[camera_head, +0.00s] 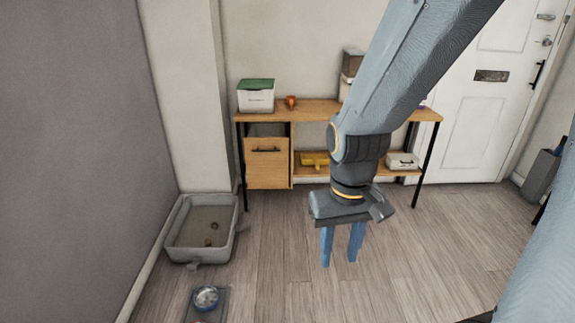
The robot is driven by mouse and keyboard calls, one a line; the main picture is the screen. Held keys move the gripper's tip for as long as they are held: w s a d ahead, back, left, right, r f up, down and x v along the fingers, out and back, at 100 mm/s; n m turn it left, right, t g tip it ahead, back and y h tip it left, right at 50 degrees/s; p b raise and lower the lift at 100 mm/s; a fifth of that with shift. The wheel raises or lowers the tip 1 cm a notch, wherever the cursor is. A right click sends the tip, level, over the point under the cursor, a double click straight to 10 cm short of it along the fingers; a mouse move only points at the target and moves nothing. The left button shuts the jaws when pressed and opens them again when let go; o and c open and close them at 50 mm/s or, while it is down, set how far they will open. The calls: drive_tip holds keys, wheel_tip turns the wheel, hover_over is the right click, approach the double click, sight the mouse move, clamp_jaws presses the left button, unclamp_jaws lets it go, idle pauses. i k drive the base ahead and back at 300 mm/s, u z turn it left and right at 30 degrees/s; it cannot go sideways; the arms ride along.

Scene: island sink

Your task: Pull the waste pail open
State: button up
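Nothing in view is plainly a waste pail. A wooden front (267,172) with a dark bar handle (266,150) fills the left bay of the bench; it looks closed, and I cannot tell if it is the pail. My gripper (339,259) hangs in the middle of the view, pointing down, in front of the bench and right of the wooden front. Its two blue fingers stand apart with floor showing between them, so it is open and empty. It touches nothing that I can see. My arm hides part of the bench's right side.
The wooden bench (310,108) carries a white box with a green lid (256,97) and an orange cup (291,102). A grey litter tray (182,249) stands on the floor at left, near a bowl (206,298). A white door (490,125) is at right. Floor around my gripper is clear.

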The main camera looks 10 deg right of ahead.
sight(266, 146)
drive_tip(key=z, duration=0.45)
drive_tip(key=i, duration=1.7)
drive_tip(key=u, duration=0.15)
